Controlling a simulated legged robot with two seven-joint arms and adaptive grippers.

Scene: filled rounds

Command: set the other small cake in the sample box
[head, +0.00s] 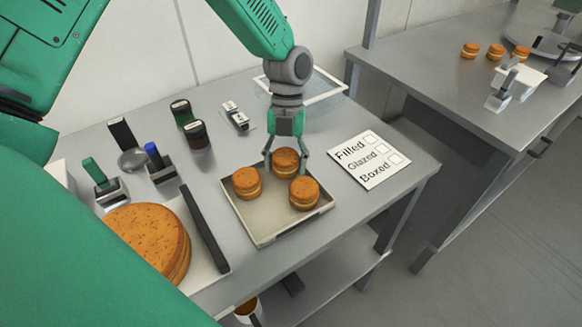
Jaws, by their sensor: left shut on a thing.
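My left gripper (286,165) reaches down from above, its fingers around a small round cake (286,159) at the back of a shallow light tray (262,238). It is shut on that cake, which looks to be at or just above the tray floor; I cannot tell which. Two more small filled cakes, one on the left (247,183) and one at the front right (304,193), sit in the same tray. No container is clearly marked as the sample box; a small white box (522,80) stands on the far right table. My right gripper is not in view.
A large round cake (148,243) is at the front left, near a dark bar (204,228). Dark jars (194,135) and handled tools stand behind. A Filled/Glazed/Boxed card (369,160) lies right of the tray. A floor gap separates the tables. Several small cakes (495,51) sit on the other table.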

